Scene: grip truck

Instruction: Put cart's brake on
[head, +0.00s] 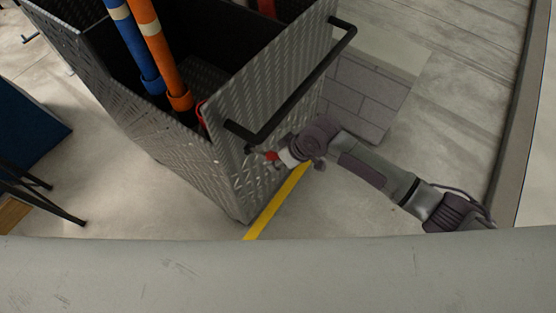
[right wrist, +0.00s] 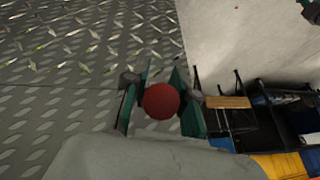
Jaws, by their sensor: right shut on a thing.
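The cart (head: 180,145) is a tall bin of grey diamond-plate metal with a black push handle (head: 300,88) on its right end. A red round knob (head: 271,156) sits at the cart's near right side, below the handle's near end; I take it for the brake knob. My right gripper (head: 277,157) reaches in from the right and is shut on this knob. In the right wrist view the red knob (right wrist: 161,101) is between the two greenish finger pads, close to the diamond-plate wall. The knob's lever is hidden. My left gripper is not in view.
Blue and orange tubes (head: 153,45) stand in the cart. A yellow line (head: 277,202) runs on the concrete floor beside it. Grey blocks (head: 362,92) lie behind the handle. A dark-legged stand (head: 40,205) is at left. The floor right of the cart is mostly clear.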

